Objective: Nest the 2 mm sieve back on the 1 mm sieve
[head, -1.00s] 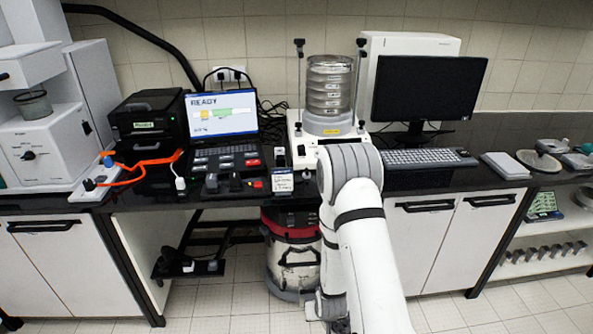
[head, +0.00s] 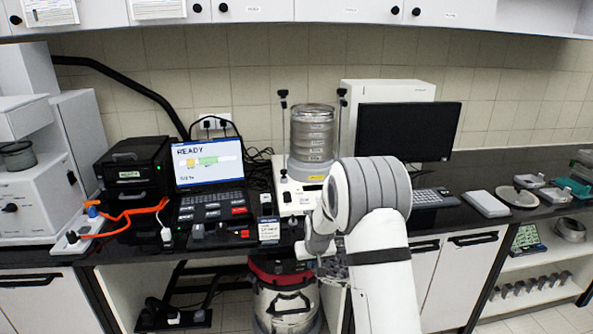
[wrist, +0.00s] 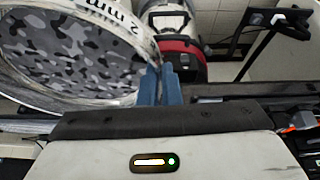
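The 2 mm sieve (wrist: 75,50), a round metal ring with a "2 mm" label on its wall, fills the upper left of the wrist view. My gripper (wrist: 159,82) has its two blue fingers close together on the sieve's rim. In the head view my arm hides most of the gripper and the sieve. The sieve stack (head: 311,138) stands upright on the white shaker (head: 290,200), between two black-knobbed rods. Its labels are too small to read, so I cannot tell which ring is the 1 mm sieve.
A laptop (head: 208,160) showing READY and a black printer (head: 130,170) stand left of the shaker. A monitor (head: 408,131) and keyboard (head: 432,198) stand right. A red-topped vacuum (head: 285,295) is under the counter and shows in the wrist view (wrist: 172,28).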

